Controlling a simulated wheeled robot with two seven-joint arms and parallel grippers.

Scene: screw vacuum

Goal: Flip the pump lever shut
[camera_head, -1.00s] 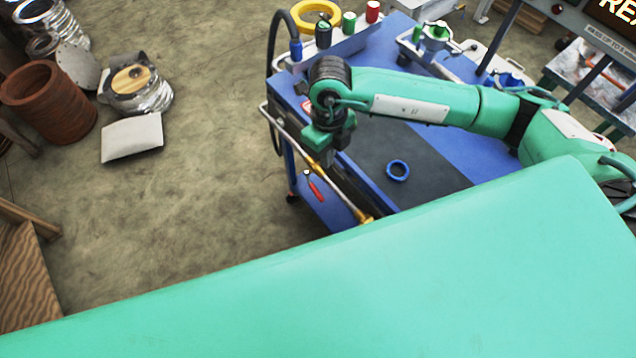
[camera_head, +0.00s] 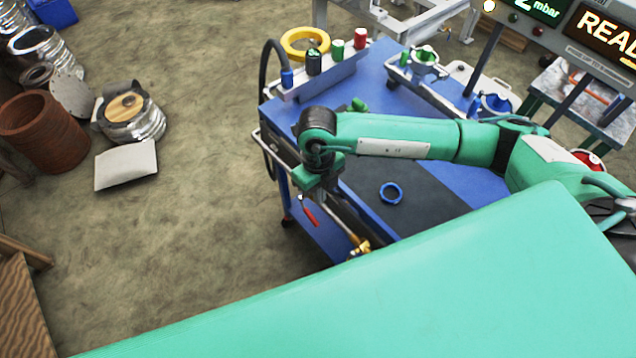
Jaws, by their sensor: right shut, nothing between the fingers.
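The lever with a red handle (camera_head: 310,215) hangs at the near side of the blue trolley (camera_head: 440,205), low beside the brass fitting (camera_head: 359,246). My right gripper (camera_head: 314,188) points down just above the red handle, at the trolley's near left edge. It is shut and empty. Whether it touches the lever, I cannot tell. The lever's pivot and part of the piping are hidden behind my gripper. My left gripper is out of view.
A blue ring (camera_head: 391,193) lies on the trolley's dark mat. A rack with colored caps (camera_head: 320,75) and a yellow ring (camera_head: 305,43) are at the back. A display (camera_head: 606,32) stands at upper right. Open floor (camera_head: 200,240) lies left of the trolley.

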